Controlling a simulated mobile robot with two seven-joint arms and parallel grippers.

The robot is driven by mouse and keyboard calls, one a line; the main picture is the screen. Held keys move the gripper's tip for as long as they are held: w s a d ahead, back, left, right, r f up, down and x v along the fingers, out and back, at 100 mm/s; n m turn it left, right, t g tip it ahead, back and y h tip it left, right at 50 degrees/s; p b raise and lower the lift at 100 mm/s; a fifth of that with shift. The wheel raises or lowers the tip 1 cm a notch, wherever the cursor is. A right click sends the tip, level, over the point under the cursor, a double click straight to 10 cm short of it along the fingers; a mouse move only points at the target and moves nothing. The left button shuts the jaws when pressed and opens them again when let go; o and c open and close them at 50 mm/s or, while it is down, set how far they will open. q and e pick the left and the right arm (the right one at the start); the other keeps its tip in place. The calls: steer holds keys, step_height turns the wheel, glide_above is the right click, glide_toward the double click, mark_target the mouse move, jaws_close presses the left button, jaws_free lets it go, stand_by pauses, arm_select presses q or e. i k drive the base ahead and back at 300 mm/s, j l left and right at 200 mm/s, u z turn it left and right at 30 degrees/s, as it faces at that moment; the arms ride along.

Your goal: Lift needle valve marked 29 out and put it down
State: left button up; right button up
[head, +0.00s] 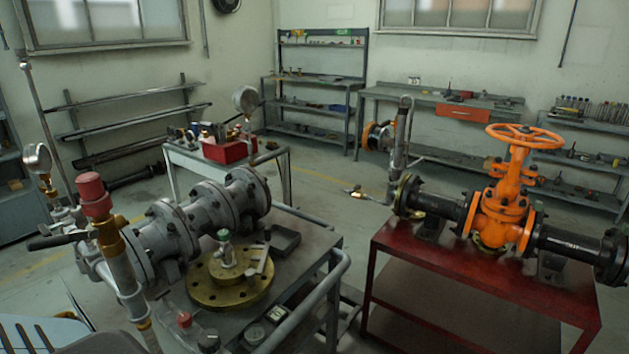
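A small metal valve with a green top (226,250) stands upright on a round brass flange (205,297), on the grey cart at the lower middle. It may be the needle valve, but I cannot read a 29 on it. A pale, flat piece (262,262) lies just right of it on the flange. Another fitting, with a red cap and brass body (97,195), stands on a pipe at the left; no number is readable there either.
A grey flanged pipe assembly (164,233) lies behind the flange. A dark tray (284,240) sits on the cart (318,245) at the right. A red table (385,240) carries an orange gate valve (500,208). A gauge (37,157) rises at the left. Floor shows between cart and red table.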

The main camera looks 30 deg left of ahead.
mark_target(228, 261)
steer(key=i+u, duration=0.25)
steer(key=u, duration=0.2)
steer(key=i+l+u, duration=0.1)
steer(key=i+u, duration=0.15)
steer(key=u, duration=0.2)
steer(key=i+l+u, duration=0.2)
steer(key=u, duration=0.2)
steer(key=i+l+u, duration=0.2)
steer(key=u, duration=0.25)
steer(key=i+l+u, duration=0.15)
steer(key=l+u, duration=0.3)
steer(key=i+l+u, duration=0.1)
steer(key=l+u, duration=0.2)
steer(key=i+l+u, duration=0.1)
steer(key=l+u, duration=0.2)
steer(key=l, duration=0.15)
steer(key=l+u, duration=0.25)
steer(key=l, duration=0.65)
